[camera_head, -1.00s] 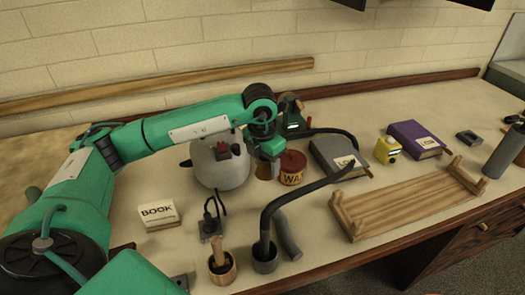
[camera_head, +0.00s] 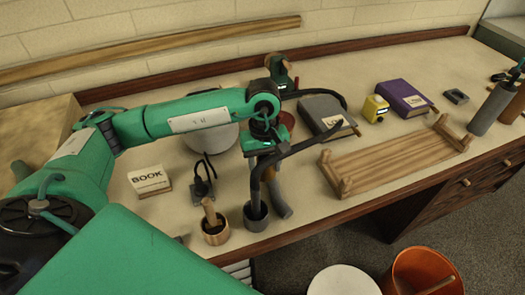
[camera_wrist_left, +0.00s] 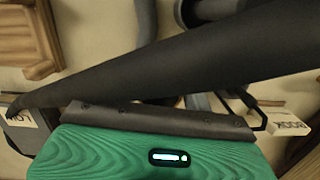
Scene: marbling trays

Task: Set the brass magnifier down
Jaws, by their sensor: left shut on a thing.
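My left gripper (camera_head: 266,158) points down over the counter, above and behind a grey cup (camera_head: 256,216). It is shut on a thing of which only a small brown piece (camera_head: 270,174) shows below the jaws. That may be the brass magnifier, but no lens or brass rim shows, so I cannot tell for sure. In the left wrist view this dark bar (camera_wrist_left: 190,55) runs across close to the camera and hides the fingertips. My right gripper is not in view.
A wooden mortar (camera_head: 215,233), a black-corded device (camera_head: 203,190) and a BOOK box (camera_head: 150,180) stand left of the cup. A grey book (camera_head: 326,115), yellow block (camera_head: 375,108), purple book (camera_head: 403,97) and wooden rack (camera_head: 395,163) stand right. An orange bucket (camera_head: 455,281) is below the edge.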

